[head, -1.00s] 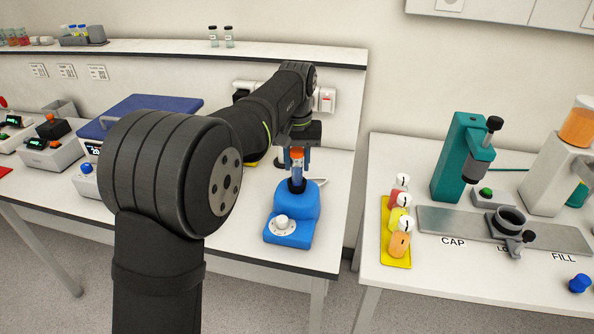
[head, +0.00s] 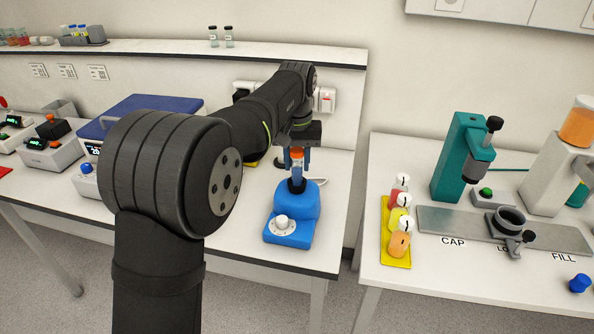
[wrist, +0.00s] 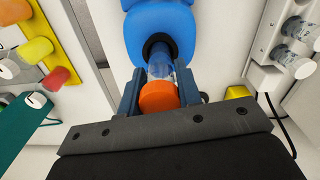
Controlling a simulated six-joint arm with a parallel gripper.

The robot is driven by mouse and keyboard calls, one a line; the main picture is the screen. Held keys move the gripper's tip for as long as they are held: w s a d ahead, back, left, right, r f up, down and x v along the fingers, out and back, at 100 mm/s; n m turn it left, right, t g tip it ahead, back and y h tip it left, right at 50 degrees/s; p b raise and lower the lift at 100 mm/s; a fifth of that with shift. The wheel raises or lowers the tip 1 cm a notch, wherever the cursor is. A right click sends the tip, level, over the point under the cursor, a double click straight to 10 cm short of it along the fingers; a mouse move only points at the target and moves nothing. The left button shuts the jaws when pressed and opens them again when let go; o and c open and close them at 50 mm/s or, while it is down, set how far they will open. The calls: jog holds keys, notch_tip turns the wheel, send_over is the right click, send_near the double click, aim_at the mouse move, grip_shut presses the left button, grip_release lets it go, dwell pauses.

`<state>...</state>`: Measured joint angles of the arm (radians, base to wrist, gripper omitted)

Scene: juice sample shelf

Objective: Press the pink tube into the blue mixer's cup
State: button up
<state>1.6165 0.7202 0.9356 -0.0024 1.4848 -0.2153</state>
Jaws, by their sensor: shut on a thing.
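The blue mixer (head: 290,222) stands near the front right edge of the left bench, with a white knob on its front and a dark cup (head: 297,186) on top. My gripper (head: 298,165) is above the mixer and shut on a clear tube with an orange cap (head: 297,152). The tube stands upright; its lower end is at the dark cup. In the wrist view, the orange cap (wrist: 159,97) sits between the fingers and the clear tube body (wrist: 160,66) meets the cup's dark ring (wrist: 157,46). The tube's contents and how deep it sits cannot be told.
A yellow rack (head: 396,252) with several coloured bottles stands on the right bench, beside a teal press (head: 459,160) and a grey plate. A gap separates the two benches. A blue-lidded device (head: 150,105) is behind my arm. A shelf (head: 250,53) runs above the left bench.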

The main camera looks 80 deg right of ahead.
jog(key=shift+f, duration=0.15)
jog(key=shift+r, duration=3.65)
